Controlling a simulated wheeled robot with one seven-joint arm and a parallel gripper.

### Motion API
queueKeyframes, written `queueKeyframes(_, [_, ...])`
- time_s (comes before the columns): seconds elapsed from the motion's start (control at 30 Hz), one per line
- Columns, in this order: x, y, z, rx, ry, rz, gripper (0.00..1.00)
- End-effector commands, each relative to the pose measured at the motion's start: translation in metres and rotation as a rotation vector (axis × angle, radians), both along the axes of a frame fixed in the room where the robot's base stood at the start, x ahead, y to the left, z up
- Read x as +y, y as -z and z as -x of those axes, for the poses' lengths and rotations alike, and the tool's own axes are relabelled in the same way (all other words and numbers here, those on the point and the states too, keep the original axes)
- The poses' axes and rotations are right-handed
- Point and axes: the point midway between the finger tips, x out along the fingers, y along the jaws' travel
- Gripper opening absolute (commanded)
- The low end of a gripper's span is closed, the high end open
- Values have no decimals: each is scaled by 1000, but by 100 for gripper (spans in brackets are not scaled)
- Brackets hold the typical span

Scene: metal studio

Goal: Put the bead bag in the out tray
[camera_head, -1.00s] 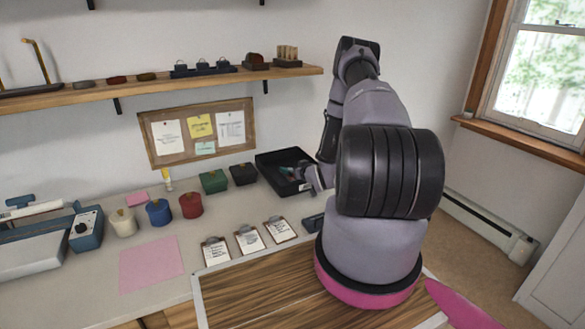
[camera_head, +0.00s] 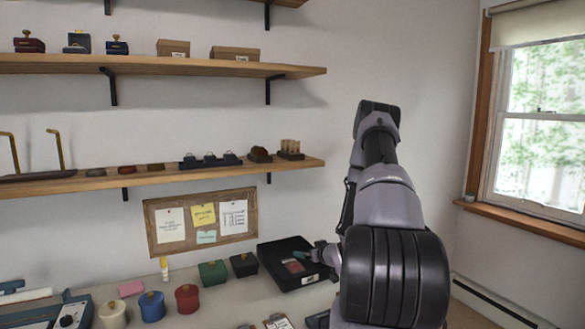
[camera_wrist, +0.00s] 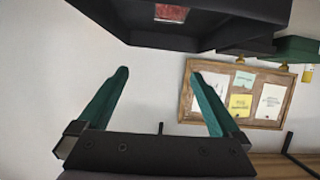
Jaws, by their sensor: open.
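The black out tray (camera_head: 278,279) stands at the back of the counter, right of the small boxes. The bead bag, a flat reddish packet (camera_head: 293,266), lies inside it. In the wrist view, which is turned over, the tray (camera_wrist: 220,38) fills the top and the red bag (camera_wrist: 172,12) shows in it. My gripper (camera_wrist: 160,75) is open, with its two teal fingers apart and nothing between them. In the head view my gripper (camera_head: 302,254) is at the tray's right side, partly hidden by my arm.
A green box (camera_head: 213,273) and a black box (camera_head: 243,265) stand left of the tray. White, blue and red pots are further left. A pin board (camera_head: 200,222) hangs on the wall behind, with a shelf (camera_head: 180,178) above it.

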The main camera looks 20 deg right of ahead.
Motion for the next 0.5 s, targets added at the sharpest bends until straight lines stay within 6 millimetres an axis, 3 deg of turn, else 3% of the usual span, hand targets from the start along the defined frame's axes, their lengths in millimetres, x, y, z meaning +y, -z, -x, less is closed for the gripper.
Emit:
queueKeyframes(0.03, [-1,-25,-10,18,1,20,100])
queueKeyframes(0.23, [2,-109,-22,143,53,52,100])
queueKeyframes(0.37, [14,-166,-16,210,97,51,100])
queueKeyframes(0.5, [34,-227,5,270,146,31,100])
